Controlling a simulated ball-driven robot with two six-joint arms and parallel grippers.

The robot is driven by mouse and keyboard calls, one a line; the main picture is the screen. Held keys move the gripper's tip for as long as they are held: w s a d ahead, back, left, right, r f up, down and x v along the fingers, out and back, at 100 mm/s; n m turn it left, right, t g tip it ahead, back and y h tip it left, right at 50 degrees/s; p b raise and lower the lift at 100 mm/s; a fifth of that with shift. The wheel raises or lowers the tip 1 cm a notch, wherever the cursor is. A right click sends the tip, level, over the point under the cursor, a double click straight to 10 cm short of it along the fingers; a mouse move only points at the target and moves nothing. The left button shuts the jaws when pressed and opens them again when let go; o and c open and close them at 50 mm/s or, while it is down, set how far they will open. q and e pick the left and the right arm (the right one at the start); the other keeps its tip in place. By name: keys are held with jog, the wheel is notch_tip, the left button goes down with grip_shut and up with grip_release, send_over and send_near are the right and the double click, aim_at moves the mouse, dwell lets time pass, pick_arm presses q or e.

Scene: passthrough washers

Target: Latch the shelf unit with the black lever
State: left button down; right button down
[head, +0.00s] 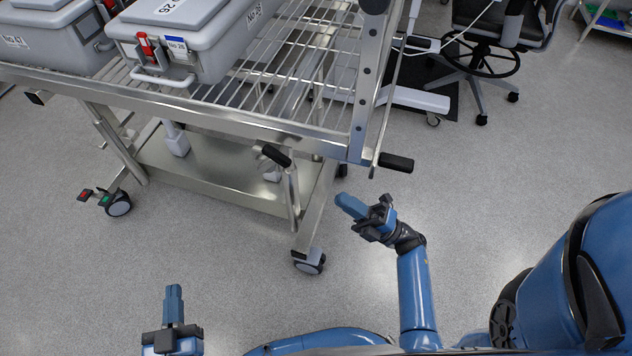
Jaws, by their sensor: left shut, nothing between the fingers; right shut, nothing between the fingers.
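The shelf unit (245,128) is a steel wire-rack cart on castors, standing at the upper left. One black-gripped lever (277,155) sits on a metal bar below its front edge. Another black handle (396,162) sticks out to the right from the rack's front right corner. I cannot tell which is the latch lever, or whether it is latched. My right gripper (350,206) is shut and empty, just below and left of the corner handle, apart from both in the picture. My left gripper (174,304) is shut and empty at the lower left, well short of the cart.
Grey lidded boxes (190,40) with labels stand on the rack. An office chair (480,60) stands at the back right. The floor between my grippers is clear.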

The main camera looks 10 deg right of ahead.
pick_arm(q)
jog(key=shift+f, duration=0.45)
pick_arm(e)
jog(key=shift+s+d+f, duration=0.2)
jog(key=shift+d+f, duration=0.35)
jog(key=shift+f, duration=0.2)
pick_arm(q)
jog(key=shift+r+p, duration=0.75)
jog(key=shift+r, duration=0.1)
pick_arm(e)
send_near(270, 160)
jog(key=w+r, duration=0.1)
jog(key=a+r, duration=0.1)
jog(key=shift+w+a+r, duration=0.1)
jog(key=shift+w+r, duration=0.15)
jog(key=shift+w, duration=0.15)
